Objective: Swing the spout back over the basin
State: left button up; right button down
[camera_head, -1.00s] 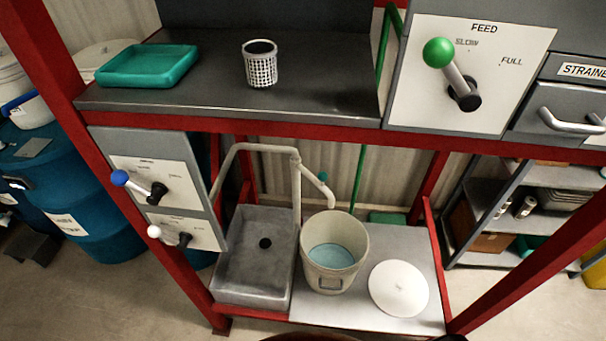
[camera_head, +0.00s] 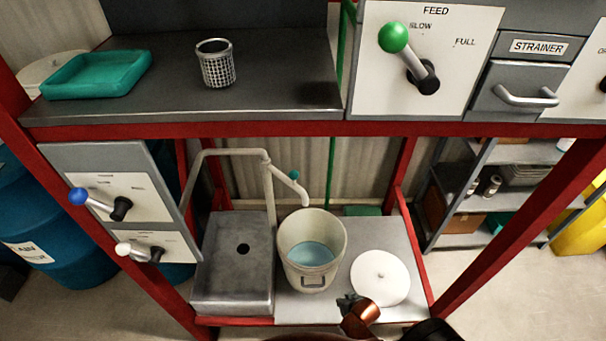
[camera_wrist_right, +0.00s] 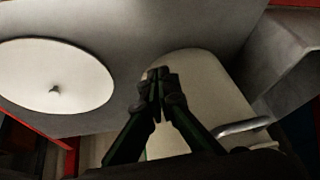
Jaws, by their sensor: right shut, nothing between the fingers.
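My right gripper (camera_head: 349,302) is low at the front, by the bucket's right side and the white lid, apart from the spout. In the right wrist view my right gripper (camera_wrist_right: 158,80) is shut and empty, in front of the bucket (camera_wrist_right: 190,100). My left gripper is not in view.
A round white lid (camera_head: 380,278) lies right of the bucket. Above is a dark counter (camera_head: 280,85) with a teal tray (camera_head: 97,75) and a mesh cup (camera_head: 216,65). Red posts frame the stand. A lever panel (camera_head: 105,185) stands at left, the FEED panel (camera_head: 375,90) above.

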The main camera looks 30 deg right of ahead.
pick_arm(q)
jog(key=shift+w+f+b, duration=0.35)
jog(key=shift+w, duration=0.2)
pick_arm(e)
jog(key=w+d+r+m+t+y, duration=0.1)
jog(key=w+r+m+t, duration=0.3)
jog(key=w+r, duration=0.5)
jog(key=w+d+r+m+t+y, duration=0.1)
jog(key=w+d+r+m+t, duration=0.2)
jog(key=w+r, duration=0.5)
jog(key=w+d+r+m+t, duration=0.4)
jog(key=w+r, duration=0.5)
jog(key=r, duration=1.8)
jog(key=shift+w+d+r+m+t+y, duration=0.2)
jog(key=shift+w+m+t+y, duration=0.15)
jog(key=shift+t, duration=0.55)
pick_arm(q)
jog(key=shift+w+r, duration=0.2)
pick_arm(e)
jog(key=w+a, duration=0.4)
jog(key=w, duration=0.4)
jog(key=shift+w+a, duration=0.2)
jog(key=shift+a, duration=0.1)
